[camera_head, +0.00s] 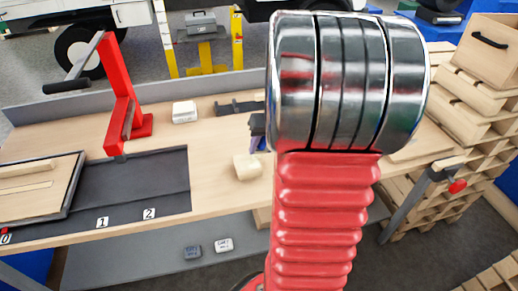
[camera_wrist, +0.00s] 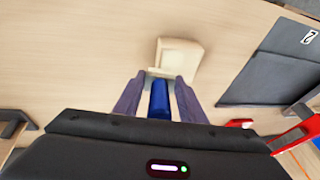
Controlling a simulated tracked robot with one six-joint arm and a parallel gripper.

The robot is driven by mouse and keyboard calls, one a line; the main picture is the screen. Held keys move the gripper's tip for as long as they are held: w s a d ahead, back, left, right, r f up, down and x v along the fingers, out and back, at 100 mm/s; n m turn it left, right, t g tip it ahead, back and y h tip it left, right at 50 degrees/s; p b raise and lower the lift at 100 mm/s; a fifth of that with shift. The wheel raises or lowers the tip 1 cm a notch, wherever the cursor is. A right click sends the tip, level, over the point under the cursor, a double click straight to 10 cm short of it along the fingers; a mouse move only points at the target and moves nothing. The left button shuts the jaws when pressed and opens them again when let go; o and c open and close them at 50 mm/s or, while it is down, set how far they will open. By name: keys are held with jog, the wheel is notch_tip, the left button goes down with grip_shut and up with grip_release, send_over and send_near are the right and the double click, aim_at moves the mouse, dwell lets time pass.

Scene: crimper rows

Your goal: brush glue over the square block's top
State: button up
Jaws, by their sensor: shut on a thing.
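The pale cream block (camera_head: 247,167) sits on the wooden bench near its front edge. It also shows in the wrist view (camera_wrist: 182,55), just beyond my fingertips. My gripper (camera_wrist: 160,78) points at the block, its two purple fingers on either side of a blue handle (camera_wrist: 159,100), which looks like the brush. It is shut on this handle. The brush's far end lies against or just in front of the block's near side in the wrist view; I cannot tell whether they touch. In the head view my arm hides most of the gripper and the brush.
A red lever press (camera_head: 122,95) stands at the bench's left. A white stack (camera_head: 184,111) and a dark tool (camera_head: 238,106) lie behind the block. A dark mat (camera_head: 150,180) with numbered tags lies left. The bench between mat and block is clear.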

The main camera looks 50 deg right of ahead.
jog(key=shift+r, duration=4)
jog(key=shift+a, duration=0.1)
